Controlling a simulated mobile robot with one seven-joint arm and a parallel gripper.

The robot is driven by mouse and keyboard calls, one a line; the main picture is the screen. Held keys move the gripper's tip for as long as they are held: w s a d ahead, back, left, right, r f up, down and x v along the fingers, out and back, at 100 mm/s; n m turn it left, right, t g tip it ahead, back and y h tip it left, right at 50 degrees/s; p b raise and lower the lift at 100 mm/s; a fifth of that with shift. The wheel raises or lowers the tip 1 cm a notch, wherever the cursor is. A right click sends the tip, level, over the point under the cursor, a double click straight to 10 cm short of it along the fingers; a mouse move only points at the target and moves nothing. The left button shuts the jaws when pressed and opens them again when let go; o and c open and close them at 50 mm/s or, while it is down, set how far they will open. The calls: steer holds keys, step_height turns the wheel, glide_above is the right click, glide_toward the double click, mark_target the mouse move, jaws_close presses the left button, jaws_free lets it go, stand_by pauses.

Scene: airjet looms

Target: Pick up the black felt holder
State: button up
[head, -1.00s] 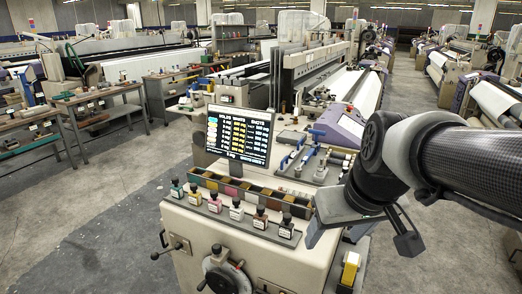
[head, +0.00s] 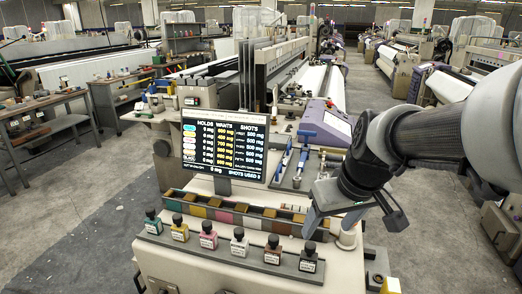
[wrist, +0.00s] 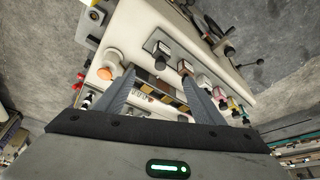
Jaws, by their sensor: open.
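No part is clearly marked as the black felt holder. A long tray (head: 166,197) with several coloured compartments lies along the machine top below the screen; its right end is partly behind my gripper. In front of it stands a row of dark-capped bottles, with a black bottle (head: 309,257) at the right end. My gripper (head: 316,220) is above the tray's right end, pointing down. In the wrist view my gripper (wrist: 163,92) is open with nothing held. The tray's dark and amber compartments (wrist: 160,90) show between its fingers; the black bottle (wrist: 160,49) is beyond them.
A screen (head: 224,145) stands left of my gripper, behind the tray. Blue-handled tools (head: 302,160) lie behind. Open floor is at the left.

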mark_target(311, 252)
steer(key=b+x, duration=0.3)
steer(key=x, duration=1.4)
steer(key=shift+s+f, duration=0.1)
steer(key=shift+f, duration=0.05)
steer(key=shift+c, duration=0.3)
steer(key=c, duration=1.2)
steer(key=shift+o, duration=0.2)
